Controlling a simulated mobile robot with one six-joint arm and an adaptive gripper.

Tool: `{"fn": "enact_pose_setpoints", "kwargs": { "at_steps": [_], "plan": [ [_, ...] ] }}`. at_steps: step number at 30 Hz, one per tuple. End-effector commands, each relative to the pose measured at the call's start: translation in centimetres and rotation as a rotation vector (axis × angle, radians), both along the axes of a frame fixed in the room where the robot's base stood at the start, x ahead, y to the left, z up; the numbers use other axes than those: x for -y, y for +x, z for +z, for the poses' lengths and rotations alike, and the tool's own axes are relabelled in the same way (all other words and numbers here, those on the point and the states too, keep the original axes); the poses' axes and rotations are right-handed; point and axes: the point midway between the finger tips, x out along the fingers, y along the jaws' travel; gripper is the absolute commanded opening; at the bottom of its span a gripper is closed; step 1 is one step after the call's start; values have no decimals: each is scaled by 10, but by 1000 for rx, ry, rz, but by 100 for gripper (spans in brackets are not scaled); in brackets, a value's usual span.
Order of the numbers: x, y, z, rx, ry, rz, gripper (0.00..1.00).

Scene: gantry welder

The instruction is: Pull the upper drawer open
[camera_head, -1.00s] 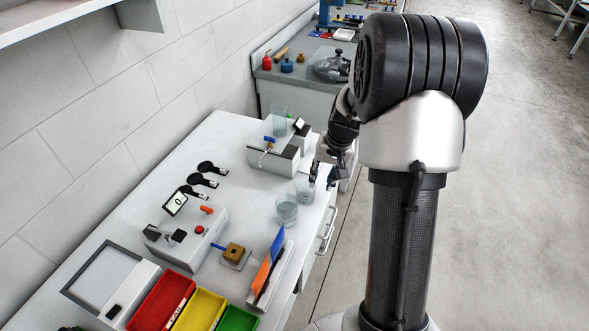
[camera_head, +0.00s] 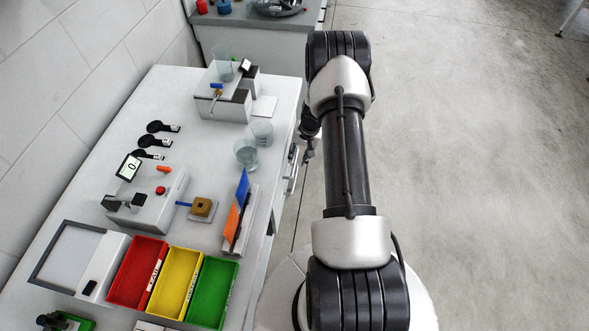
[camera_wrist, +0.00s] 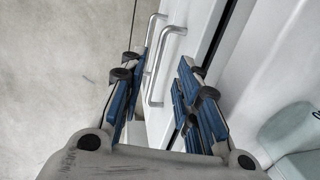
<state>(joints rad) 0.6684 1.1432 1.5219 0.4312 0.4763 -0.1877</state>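Two silver bar handles sit on the white front of the bench, seen in the head view (camera_head: 291,170). In the wrist view the nearer handle (camera_wrist: 166,62), apparently the upper drawer's, lies between my gripper's spread fingers (camera_wrist: 160,76). The other handle (camera_wrist: 151,42) shows just left of it. The white drawer front (camera_wrist: 192,18) is beside the handles, with a dark gap running along it. My gripper (camera_head: 308,154) is open at the bench's right side, around the handle with no clear contact. It is partly hidden by my arm in the head view.
Two clear beakers (camera_head: 246,153) stand near the bench edge; one shows at right in the wrist view (camera_wrist: 292,135). A rack with blue and orange plates (camera_head: 236,213) and red, yellow and green bins (camera_head: 211,290) are nearer. Open floor (camera_head: 460,150) lies right.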

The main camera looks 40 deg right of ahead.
Motion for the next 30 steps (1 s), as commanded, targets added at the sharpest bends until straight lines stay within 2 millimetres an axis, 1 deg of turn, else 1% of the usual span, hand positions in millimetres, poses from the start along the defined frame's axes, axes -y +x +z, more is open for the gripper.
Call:
{"fn": "enact_pose_setpoints", "kwargs": {
  "at_steps": [1, 6, 9, 12, 16, 24, 26, 30],
  "plan": [
    [-2, 2, -15, -2, 1, 1, 30],
    [-7, 7, -48, -1, 1, 2, 30],
    [-8, 9, -63, 0, 0, 2, 30],
    [-9, 11, -72, 1, -1, 2, 30],
    [-10, 12, -79, 1, -1, 1, 30],
    [-10, 12, -79, 1, -1, 1, 30],
    [-10, 12, -79, 1, -1, 1, 27],
    [-10, 12, -79, 1, -1, 1, 18]
  ]
}}
